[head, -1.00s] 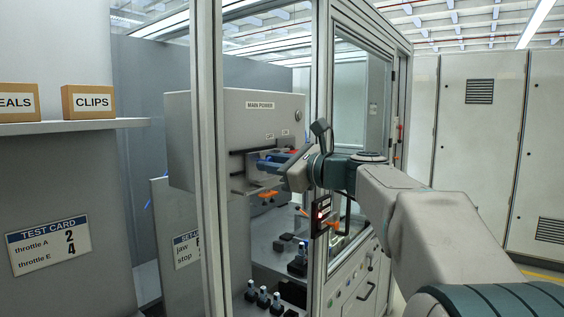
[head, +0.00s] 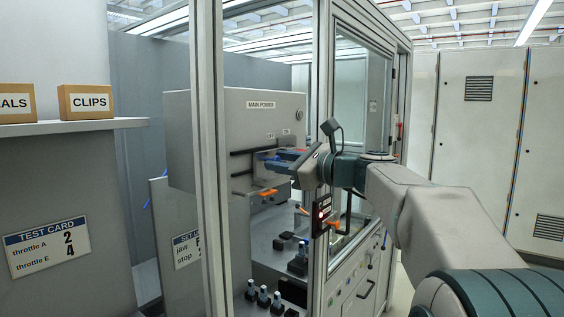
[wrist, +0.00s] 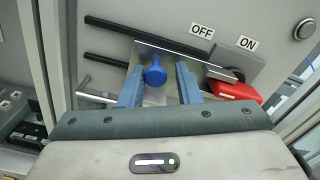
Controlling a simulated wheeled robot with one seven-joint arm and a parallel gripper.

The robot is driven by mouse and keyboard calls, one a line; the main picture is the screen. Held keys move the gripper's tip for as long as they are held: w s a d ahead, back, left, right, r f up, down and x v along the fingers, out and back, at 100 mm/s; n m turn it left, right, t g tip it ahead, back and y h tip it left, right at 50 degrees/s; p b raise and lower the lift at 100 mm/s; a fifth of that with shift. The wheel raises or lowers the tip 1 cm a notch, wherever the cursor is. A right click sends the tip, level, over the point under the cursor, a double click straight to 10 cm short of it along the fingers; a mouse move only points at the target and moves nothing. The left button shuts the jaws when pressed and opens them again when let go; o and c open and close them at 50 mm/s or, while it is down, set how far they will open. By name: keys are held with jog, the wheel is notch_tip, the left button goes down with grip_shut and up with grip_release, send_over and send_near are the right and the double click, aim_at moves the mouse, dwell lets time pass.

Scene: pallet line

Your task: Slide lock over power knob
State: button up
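The lock is a bare metal plate (wrist: 176,57) on two dark rails, with a blue knob (wrist: 155,74) on its face. The power knob (wrist: 236,91) has a red handle and a dark hub, below the ON label. The plate's right end reaches the hub; whether it covers it fully I cannot tell. My gripper (wrist: 160,77) has its fingers apart, one on each side of the blue knob, with a visible gap at each side. In the head view, my gripper (head: 284,158) is at the MAIN POWER box (head: 262,112) and hides most of the lock.
Frame posts (head: 207,150) of the enclosure stand left of my arm, and a glazed side panel (head: 360,110) stands close behind it. Small fixtures (head: 298,262) stand lower inside. A metal lever (wrist: 98,95) is left of my fingers.

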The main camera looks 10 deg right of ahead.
jog(key=b+v, duration=0.2)
jog(key=v, duration=1.2)
jog(key=s+a+f+n+g+h, duration=0.2)
jog(key=s+a+f+n, duration=0.1)
jog(key=f, duration=0.5)
jog(key=s+a+f+n+g+h, duration=0.2)
jog(key=s+f+n+g, duration=0.15)
jog(key=f, duration=0.45)
jog(key=s+a+f+n+g+h, duration=0.2)
jog(key=s+a+f+n, duration=0.1)
jog(key=f, duration=0.5)
jog(key=s+d+f+n+g+h, duration=0.2)
jog(key=s+f+n+h, duration=0.4)
jog(key=s+f+n, duration=0.5)
notch_tip(320, 180, down, 3)
jog(key=shift+s+d+f+n+h, duration=0.15)
jog(key=shift+d+n+h, duration=0.25)
jog(key=shift+n, duration=0.45)
